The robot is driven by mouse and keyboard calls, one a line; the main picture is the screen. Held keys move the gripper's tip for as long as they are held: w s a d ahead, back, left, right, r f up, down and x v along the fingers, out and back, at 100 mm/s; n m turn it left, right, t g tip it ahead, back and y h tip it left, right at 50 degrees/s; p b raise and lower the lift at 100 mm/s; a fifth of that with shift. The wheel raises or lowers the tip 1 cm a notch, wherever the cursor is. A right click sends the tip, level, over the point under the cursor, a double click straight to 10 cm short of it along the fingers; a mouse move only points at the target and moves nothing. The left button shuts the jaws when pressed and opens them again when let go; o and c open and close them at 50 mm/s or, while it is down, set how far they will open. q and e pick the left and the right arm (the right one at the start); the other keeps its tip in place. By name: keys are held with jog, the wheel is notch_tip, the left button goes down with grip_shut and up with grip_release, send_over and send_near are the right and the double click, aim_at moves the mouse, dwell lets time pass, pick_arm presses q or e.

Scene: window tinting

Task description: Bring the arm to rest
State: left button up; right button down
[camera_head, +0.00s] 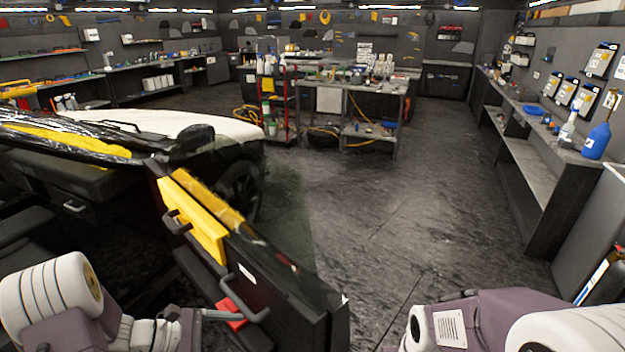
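My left arm comes in from the bottom left. Its gripper (208,316) is low in the picture, beside the inner side of the open car door (285,300). A small red object (232,309) shows just past it, by the door's grab handle (246,296). I cannot tell whether the gripper touches the red object, or whether its fingers are open or shut. My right arm (475,318) lies along the bottom right edge, folded low. Its gripper is not visible.
A car with a white hood (210,128) stands at the left. A yellow panel (195,222) shows on the door's inner side. A workbench (375,88) and a red cart (283,100) stand at the back. A shelf counter (545,135) runs along the right. The middle floor is clear.

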pick_arm(q)
jog(key=s+d+r+m+g+y+p, duration=0.1)
jog(key=s+d+r+m+g+y, duration=0.1)
jog(key=s+d+m+g+y, duration=0.3)
jog(key=s+d+r+m+g+y+p, duration=0.1)
jog(key=s+d+r+m+y, duration=0.15)
jog(key=s+m, duration=0.45)
jog(key=w+a+f+m+t+y, duration=0.1)
jog(key=w+a+m+t+y, duration=0.1)
jog(key=a+m, duration=0.4)
jog(key=shift+a+m+t+y, duration=0.3)
jog(key=shift+m+t+y, duration=0.2)
jog(key=shift+y, duration=0.35)
jog(key=shift+s, duration=0.1)
jog(key=shift+f, duration=0.1)
